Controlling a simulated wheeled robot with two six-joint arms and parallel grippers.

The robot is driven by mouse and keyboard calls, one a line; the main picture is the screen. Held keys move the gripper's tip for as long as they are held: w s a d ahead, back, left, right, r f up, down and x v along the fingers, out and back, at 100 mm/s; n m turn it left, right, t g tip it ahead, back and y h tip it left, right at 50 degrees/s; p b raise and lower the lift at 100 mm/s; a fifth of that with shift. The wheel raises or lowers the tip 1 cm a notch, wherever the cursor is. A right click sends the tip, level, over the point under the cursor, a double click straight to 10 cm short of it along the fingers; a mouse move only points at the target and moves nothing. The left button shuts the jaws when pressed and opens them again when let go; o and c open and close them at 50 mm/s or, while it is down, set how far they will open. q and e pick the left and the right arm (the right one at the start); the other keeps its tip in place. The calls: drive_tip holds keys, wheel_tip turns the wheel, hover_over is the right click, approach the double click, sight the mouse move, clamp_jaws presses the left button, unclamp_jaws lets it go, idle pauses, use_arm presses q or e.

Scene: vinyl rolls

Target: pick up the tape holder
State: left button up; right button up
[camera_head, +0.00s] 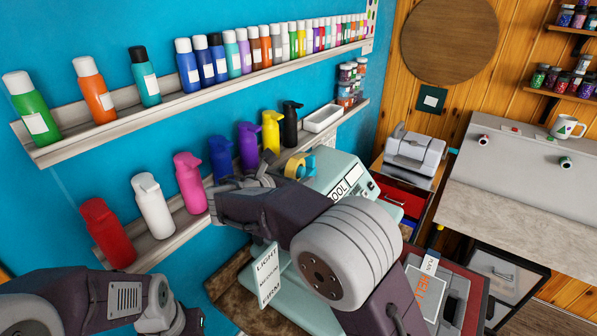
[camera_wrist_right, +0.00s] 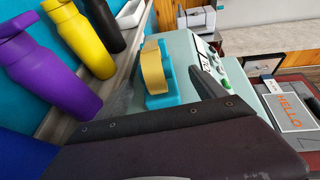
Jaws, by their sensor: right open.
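The tape holder (camera_head: 305,166) is light blue with a yellow tape roll. It stands on top of the pale green machine (camera_head: 345,178), near the wall ledge. It also shows in the right wrist view (camera_wrist_right: 172,98), with its yellow roll (camera_wrist_right: 152,68) upright in it. My right gripper (camera_head: 272,172) is open, just left of the tape holder in the head view and apart from it. A dark finger (camera_wrist_right: 208,85) shows right of the holder in the wrist view. My left arm is at the lower left; its jaws cannot be made out.
Several spray bottles, such as the yellow one (camera_head: 271,131) and the purple one (camera_head: 249,145), stand on the lower ledge close to my right gripper. A white tray (camera_head: 322,118) lies farther along it. A grey table (camera_head: 520,215) is at the right.

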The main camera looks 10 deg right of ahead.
drive_tip(key=p+x, duration=0.1)
drive_tip(key=x, duration=0.3)
drive_tip(key=shift+w+a+f+p, duration=0.1)
drive_tip(key=shift+w+f+p, duration=0.15)
drive_tip(key=shift+w+p, duration=0.15)
drive_tip(key=shift+w+d+f, duration=0.15)
drive_tip(key=shift+d, duration=0.2)
drive_tip(key=shift+f, duration=0.1)
drive_tip(key=shift+w, duration=0.2)
drive_tip(key=c, duration=1)
clamp_jaws()
drive_tip(key=shift+s, duration=0.1)
